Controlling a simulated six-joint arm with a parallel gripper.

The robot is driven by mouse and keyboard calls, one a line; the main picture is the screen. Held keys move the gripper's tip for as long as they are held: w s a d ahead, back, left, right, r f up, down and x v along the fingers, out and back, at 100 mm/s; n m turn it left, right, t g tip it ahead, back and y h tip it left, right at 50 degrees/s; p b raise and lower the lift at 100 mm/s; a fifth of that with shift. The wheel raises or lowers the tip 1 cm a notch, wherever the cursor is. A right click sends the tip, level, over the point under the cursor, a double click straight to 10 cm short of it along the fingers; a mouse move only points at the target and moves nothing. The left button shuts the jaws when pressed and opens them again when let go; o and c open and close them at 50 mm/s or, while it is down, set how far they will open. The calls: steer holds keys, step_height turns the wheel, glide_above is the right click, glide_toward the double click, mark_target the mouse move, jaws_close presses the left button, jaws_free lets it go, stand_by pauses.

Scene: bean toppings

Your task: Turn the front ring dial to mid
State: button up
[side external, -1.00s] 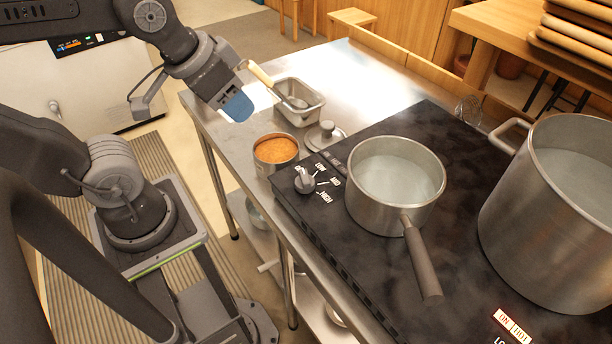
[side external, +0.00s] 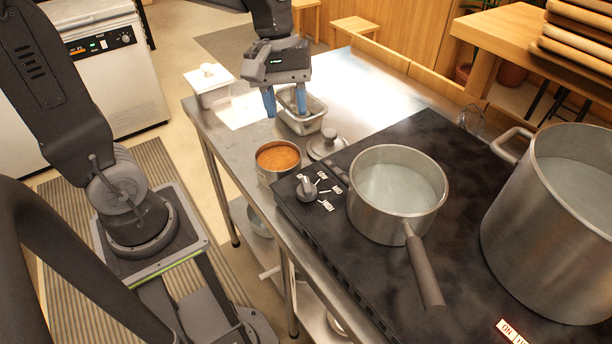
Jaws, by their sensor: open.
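A grey dial (side external: 308,190) sits on the near left corner of the black cooktop (side external: 452,150), beside the small pot. White marks around it include LOW, MID and HIGH. I cannot tell for sure which mark its pointer faces. Another dial's place at the lower right is cut off by the picture's edge. My gripper (side external: 285,104) points down over the metal tray, behind and left of the dial. Its two blue fingers are apart with nothing seen between them, and it is clear of the dial.
A small pot (side external: 372,219) with its handle toward the front and a big pot (side external: 545,245) stand on the cooktop. A can of orange food (side external: 267,176), a lid (side external: 327,146), a metal tray (side external: 307,125) and a white container (side external: 205,97) stand on the steel table.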

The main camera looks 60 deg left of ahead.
mark_target(306, 183)
steer(key=d+f+n, duration=0.1)
steer(key=f, duration=0.3)
steer(key=d+f+n+g, duration=0.1)
steer(key=d+f, duration=0.1)
steer(key=f, duration=0.3)
steer(key=d+f+n+h, duration=0.1)
steer(key=f, duration=0.4)
steer(key=shift+w+d+f, duration=0.25)
steer(key=shift+w, duration=0.15)
steer(key=shift+c, duration=0.4)
steer(key=shift+g, duration=0.3)
jaws_close()
